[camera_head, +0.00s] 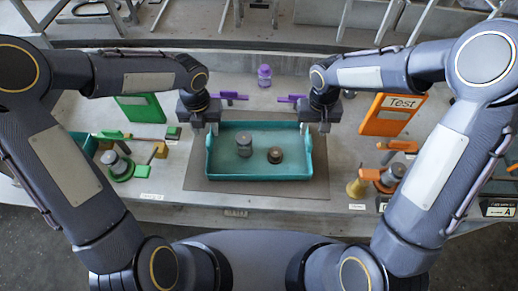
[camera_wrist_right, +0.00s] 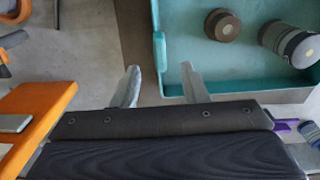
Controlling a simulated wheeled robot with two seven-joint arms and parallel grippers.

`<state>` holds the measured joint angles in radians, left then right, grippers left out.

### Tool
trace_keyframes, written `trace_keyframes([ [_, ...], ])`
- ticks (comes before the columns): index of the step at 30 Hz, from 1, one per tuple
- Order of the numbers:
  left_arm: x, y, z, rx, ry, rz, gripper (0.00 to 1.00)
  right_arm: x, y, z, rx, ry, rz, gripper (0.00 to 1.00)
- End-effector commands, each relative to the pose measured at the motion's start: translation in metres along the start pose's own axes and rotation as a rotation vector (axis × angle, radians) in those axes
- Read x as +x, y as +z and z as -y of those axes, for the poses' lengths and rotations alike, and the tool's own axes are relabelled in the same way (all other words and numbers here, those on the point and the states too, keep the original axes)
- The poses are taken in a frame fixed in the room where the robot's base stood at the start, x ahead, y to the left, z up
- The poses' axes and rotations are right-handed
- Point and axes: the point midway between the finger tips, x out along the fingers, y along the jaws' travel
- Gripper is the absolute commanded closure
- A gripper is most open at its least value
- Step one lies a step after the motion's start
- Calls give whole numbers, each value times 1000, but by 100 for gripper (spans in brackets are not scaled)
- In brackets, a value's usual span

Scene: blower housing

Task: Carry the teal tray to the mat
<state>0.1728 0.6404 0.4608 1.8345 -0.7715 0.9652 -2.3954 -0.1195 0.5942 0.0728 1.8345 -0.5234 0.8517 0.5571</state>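The teal tray (camera_head: 225,166) is at the middle of the head view, within the outline of the brown-grey mat (camera_head: 265,191), and looks level. It holds a grey cylinder (camera_head: 243,146) and a shorter dark round part (camera_head: 275,155). My left gripper (camera_head: 204,128) is at the tray's left end and looks open around its wall. My right gripper (camera_head: 315,128) is at the right end. In the right wrist view its fingers (camera_wrist_right: 160,86) are spread on either side of the tray's wall (camera_wrist_right: 157,55), with gaps. I cannot tell whether the tray's underside touches the mat.
A purple part (camera_head: 264,76) stands behind the tray. A green panel (camera_head: 140,108) and green fixture (camera_head: 118,165) are at the left. An orange "Test" panel (camera_head: 392,114) and orange-yellow parts (camera_head: 358,186) are at the right. Bare table shows beside the mat.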

Motion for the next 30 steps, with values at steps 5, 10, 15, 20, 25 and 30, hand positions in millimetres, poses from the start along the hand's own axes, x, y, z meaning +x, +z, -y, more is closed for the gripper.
trace_keyframes([
  [5, 27, -1, 0, 2, 1, -5, 60, 27, 1, 0, -1, 1, 5, 60],
  [10, 52, -1, 0, 0, 0, -4, 60, 52, 1, 0, 0, 0, 4, 60],
  [15, 67, -1, 0, -1, 0, -2, 60, 67, 0, 0, 1, 0, 1, 60],
  [20, 71, -1, 0, 0, 0, -1, 60, 71, 0, 0, 0, 0, 0, 60],
  [25, 71, -1, 0, -1, 0, -1, 60, 71, 0, 0, 0, 0, 0, 60],
  [30, 70, -1, 0, -1, 0, -1, 78, 71, 0, 0, 0, -1, 0, 78],
])
